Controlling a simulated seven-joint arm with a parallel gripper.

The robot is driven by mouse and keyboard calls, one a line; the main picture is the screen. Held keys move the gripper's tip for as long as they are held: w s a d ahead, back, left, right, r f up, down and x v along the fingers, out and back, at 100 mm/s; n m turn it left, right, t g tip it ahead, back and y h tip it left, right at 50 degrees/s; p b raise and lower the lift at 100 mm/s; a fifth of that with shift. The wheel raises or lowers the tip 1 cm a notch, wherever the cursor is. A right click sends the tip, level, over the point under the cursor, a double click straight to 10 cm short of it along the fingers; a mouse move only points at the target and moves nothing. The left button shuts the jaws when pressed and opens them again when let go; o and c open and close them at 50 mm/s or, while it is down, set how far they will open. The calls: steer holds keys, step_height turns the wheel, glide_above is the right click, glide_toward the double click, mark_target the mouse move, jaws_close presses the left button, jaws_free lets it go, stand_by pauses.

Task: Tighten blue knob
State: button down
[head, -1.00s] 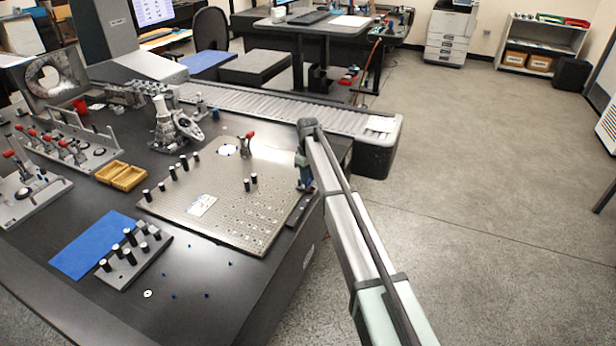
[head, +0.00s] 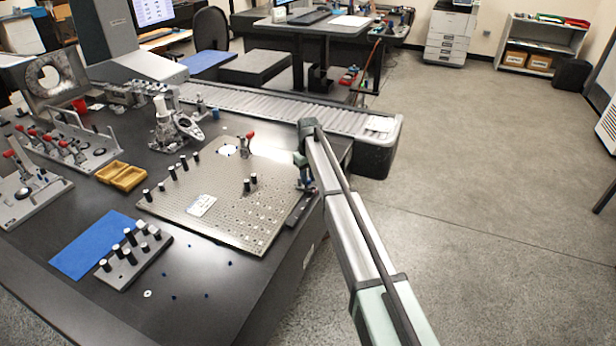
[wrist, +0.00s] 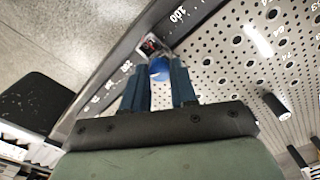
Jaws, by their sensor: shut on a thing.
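The blue knob (wrist: 159,70) shows in the wrist view between the fingertips of my gripper (wrist: 158,74). My gripper is shut on it, and the dark blue fingers hide its sides. The knob is beside a small light fitting with a red mark (wrist: 150,46), at the edge of the numbered dark rail (wrist: 120,62). In the head view my gripper (head: 305,184) is low at the right edge of the perforated plate (head: 228,214); the knob cannot be made out there.
Black posts (head: 250,181) and a red-handled clamp (head: 249,140) stand on the plate. A conveyor (head: 290,112) runs behind it. A blue mat (head: 85,250) and a block of black pegs (head: 130,262) lie at the left. Open floor is at the right.

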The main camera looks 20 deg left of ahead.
steer(key=c, duration=0.9)
jaws_free()
step_height(320, 180, up, 14)
steer(key=shift+f, duration=0.1)
